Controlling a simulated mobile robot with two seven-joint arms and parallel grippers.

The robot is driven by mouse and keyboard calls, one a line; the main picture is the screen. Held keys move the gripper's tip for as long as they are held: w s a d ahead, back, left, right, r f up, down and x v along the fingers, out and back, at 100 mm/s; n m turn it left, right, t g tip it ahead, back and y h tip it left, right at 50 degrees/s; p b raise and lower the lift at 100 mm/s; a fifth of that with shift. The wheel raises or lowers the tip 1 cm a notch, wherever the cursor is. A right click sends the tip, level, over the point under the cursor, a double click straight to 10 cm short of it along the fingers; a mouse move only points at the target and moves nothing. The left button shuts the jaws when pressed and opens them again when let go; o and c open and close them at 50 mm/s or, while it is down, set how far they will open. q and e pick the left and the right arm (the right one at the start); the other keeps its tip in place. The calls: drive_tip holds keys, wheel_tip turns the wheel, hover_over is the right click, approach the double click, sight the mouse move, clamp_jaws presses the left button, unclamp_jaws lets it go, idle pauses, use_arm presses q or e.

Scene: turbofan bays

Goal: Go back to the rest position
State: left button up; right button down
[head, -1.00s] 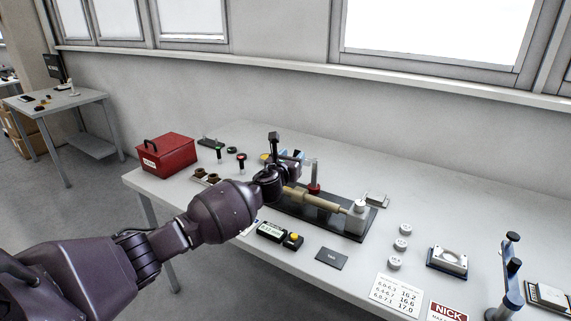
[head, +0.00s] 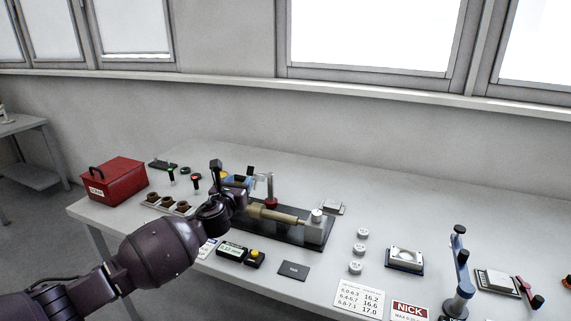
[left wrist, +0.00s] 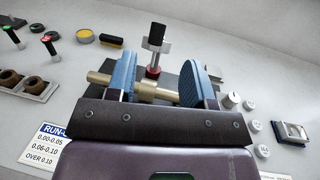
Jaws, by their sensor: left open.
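My left gripper (head: 232,190) is above the back left part of the bench, partly hidden by its own wrist in the head view. In the left wrist view its two blue-padded fingers (left wrist: 160,76) stand wide apart with nothing gripped between them. Beyond them lies a brass-coloured shaft (left wrist: 150,90) on a dark fixture; it runs crosswise to the view and past the left finger. The shaft (head: 275,214) also shows in the head view, its right end at a pale block (head: 317,228). My right gripper is in neither view.
A red box (head: 118,182) stands at the bench's left end, with brown bushings (head: 166,203) near it. A dial readout (head: 232,250) and a dark card (head: 294,270) lie in front. Round white pieces (head: 356,267) and a blue stand (head: 460,270) are to the right.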

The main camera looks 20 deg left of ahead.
use_arm(q)
drive_tip(key=s+d+f+n+g+h, duration=0.15)
drive_tip(key=s+d+f+n, duration=0.3)
drive_tip(key=n, duration=0.65)
drive_tip(key=s+d+f+n+h, duration=0.35)
drive_tip(key=s+d+n, duration=0.25)
drive_tip(key=n, duration=0.5)
drive_tip(key=s+f+n+g+y, duration=0.1)
drive_tip(key=s+f+n+g, duration=0.1)
drive_tip(key=s+f+n, duration=0.3)
drive_tip(key=s+f+n+g+y, duration=0.2)
drive_tip(key=s+f+n, duration=0.4)
drive_tip(key=s+f, duration=0.7)
drive_tip(key=s, duration=0.9)
drive_tip(key=shift+a+n, duration=0.3)
drive_tip(key=shift+a, duration=0.05)
drive_tip(key=shift+s+a+f+g, duration=0.1)
drive_tip(key=shift+s+f+g, duration=0.1)
drive_tip(key=shift+s+g, duration=0.25)
drive_tip(key=shift+c, duration=0.5)
